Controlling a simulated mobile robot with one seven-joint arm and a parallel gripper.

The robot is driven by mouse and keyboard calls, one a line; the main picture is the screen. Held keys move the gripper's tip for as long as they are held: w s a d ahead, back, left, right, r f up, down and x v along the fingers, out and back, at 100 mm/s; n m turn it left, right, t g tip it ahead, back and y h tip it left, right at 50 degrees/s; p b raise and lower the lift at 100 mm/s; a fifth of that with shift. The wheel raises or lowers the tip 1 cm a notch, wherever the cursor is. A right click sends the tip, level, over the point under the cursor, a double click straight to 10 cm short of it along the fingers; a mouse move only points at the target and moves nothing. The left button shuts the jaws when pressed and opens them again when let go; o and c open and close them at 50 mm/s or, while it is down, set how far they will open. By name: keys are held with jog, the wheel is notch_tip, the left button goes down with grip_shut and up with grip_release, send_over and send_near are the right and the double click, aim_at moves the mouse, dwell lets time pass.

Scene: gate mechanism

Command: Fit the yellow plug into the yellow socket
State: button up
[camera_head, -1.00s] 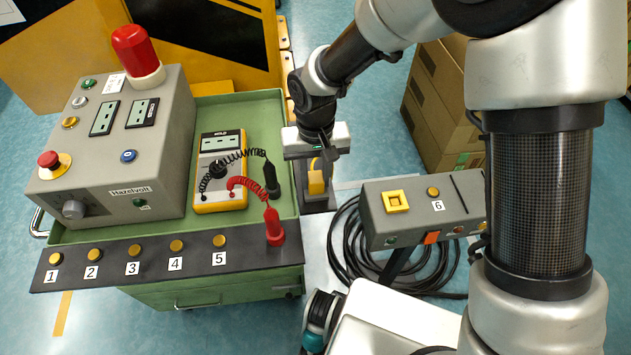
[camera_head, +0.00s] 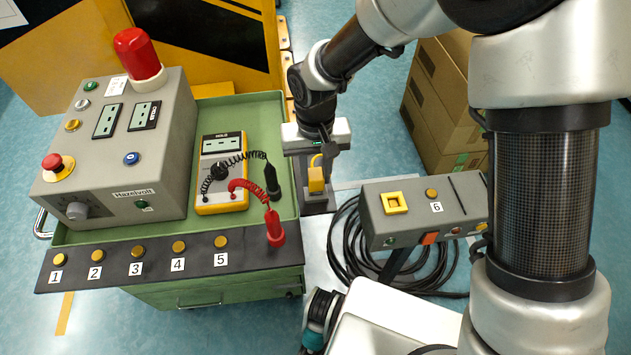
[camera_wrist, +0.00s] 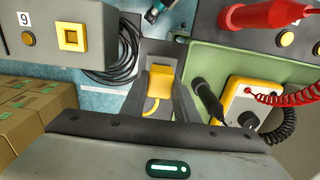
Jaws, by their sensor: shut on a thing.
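The yellow plug (camera_head: 316,180) is a small yellow block with a yellow cord, above a dark grey stand between the green cart and the grey box. My gripper (camera_head: 318,165) points down at it and is shut on it. In the wrist view the plug (camera_wrist: 160,82) lies between the two dark fingers (camera_wrist: 159,98). I cannot tell whether the plug still touches the stand. The yellow socket (camera_head: 394,202) is a square yellow frame on top of the grey box, to the right of the plug. It also shows in the wrist view (camera_wrist: 72,37), at upper left.
The green cart (camera_head: 265,105) holds a yellow multimeter (camera_head: 222,172) with black and red probes close to my gripper. Cardboard boxes (camera_head: 440,110) stand behind.

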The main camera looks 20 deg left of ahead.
aim_at(322, 174)
jog(key=shift+r+p, duration=0.9)
jog(key=shift+r, duration=0.7)
jog(key=shift+w+d, duration=0.1)
jog(key=shift+w+d+r, duration=0.2)
jog(key=shift+d, duration=0.35)
jog(key=w+d+r, duration=0.2)
jog(key=w+d, duration=0.1)
jog(key=d, duration=0.5)
jog(key=shift+w+d+f+b, duration=0.1)
jog(key=shift+w+d+f, duration=0.5)
jog(key=shift+d+f, duration=0.8)
jog(key=shift+w+d+f+b, duration=0.15)
jog(key=shift+w+d+f, duration=0.45)
jog(key=shift+d+f, duration=0.85)
jog(key=shift+w+d+f+b, duration=0.1)
jog(key=shift+w+d+f, duration=0.5)
jog(key=shift+d+f, duration=0.8)
jog(key=shift+d+r, duration=0.2)
jog(key=shift+d, duration=0.05)
jog(key=shift+f+b, duration=0.95)
jog(key=shift+f, duration=0.15)
